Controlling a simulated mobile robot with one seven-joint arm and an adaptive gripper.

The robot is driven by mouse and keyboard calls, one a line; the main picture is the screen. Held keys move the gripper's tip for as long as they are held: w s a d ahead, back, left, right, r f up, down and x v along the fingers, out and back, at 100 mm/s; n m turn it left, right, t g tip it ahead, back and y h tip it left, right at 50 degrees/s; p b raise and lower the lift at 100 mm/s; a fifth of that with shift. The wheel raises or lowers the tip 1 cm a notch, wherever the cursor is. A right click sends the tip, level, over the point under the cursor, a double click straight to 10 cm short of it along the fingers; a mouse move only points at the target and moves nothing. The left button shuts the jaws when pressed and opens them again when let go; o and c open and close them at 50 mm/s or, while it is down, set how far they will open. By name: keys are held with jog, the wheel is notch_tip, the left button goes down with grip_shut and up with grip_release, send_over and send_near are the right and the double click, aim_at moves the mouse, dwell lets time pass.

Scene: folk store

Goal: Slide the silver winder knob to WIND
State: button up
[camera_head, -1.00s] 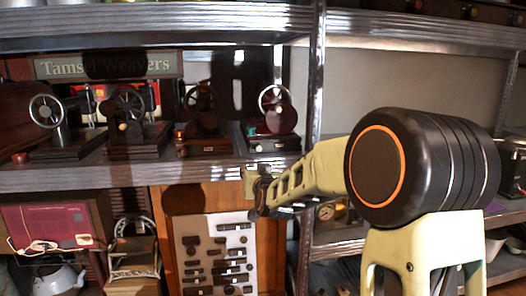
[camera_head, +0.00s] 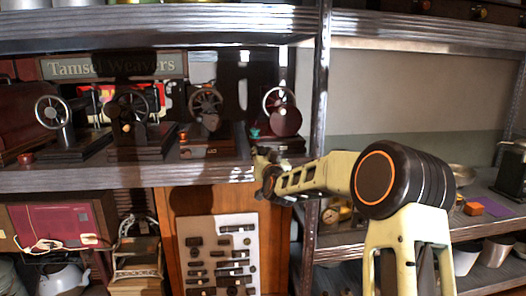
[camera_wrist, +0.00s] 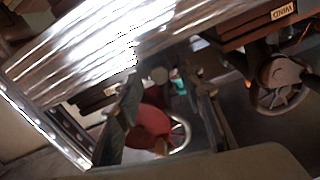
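Several hand-cranked winders stand in a row on the shelf. The rightmost has a dark red round body (camera_head: 286,122) and a pale wheel; this red body also shows between my fingers in the wrist view (camera_wrist: 150,124). The winder left of it has a dark spoked wheel (camera_head: 206,104) and a wooden base (camera_head: 205,147). A "WIND" label (camera_wrist: 284,12) is on a wooden base at the top right of the wrist view. I cannot clearly pick out the silver knob. My gripper (camera_head: 262,160) is at the shelf's front edge before the rightmost winder; its fingers (camera_wrist: 168,112) are apart and empty.
The metal shelf edge (camera_head: 130,176) runs just under the winders. A metal upright (camera_head: 319,90) stands close to the right of my gripper. A teal item (camera_head: 254,132) sits beside the rightmost winder. Below hangs a white board of dark parts (camera_head: 218,255).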

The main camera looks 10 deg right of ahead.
jog(key=shift+w, duration=1.05)
grip_shut()
